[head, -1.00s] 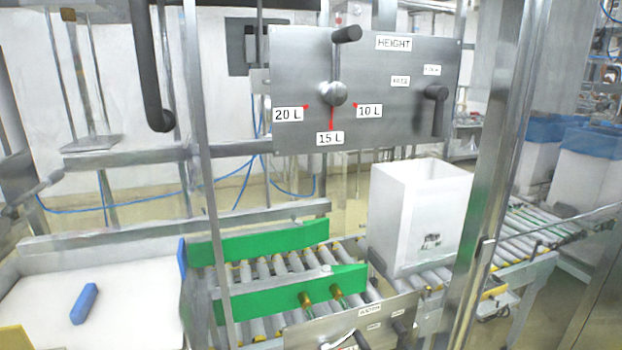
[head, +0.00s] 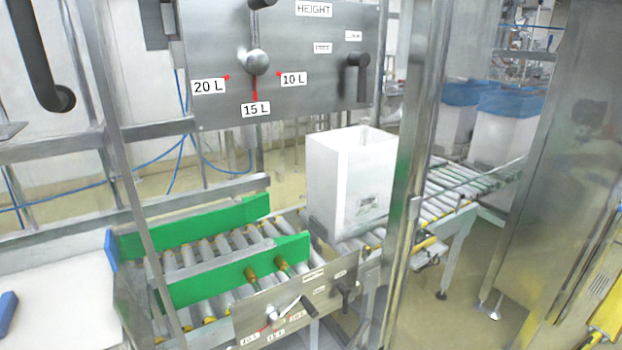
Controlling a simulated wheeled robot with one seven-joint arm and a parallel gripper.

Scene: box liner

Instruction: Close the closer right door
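A tall grey panel (head: 545,180) with a metal edge stands at the right of the head view. It looks like a door swung out from the frame, but I cannot tell for sure that it is the closer right door. My gripper is not in view.
A white box (head: 350,185) stands on the roller conveyor (head: 215,255) beyond the post. Green guide rails (head: 190,228) and a HEIGHT control plate (head: 290,95) are left of it. Blue-lined bins (head: 502,125) stand behind. Yellow equipment (head: 607,305) is at the lower right.

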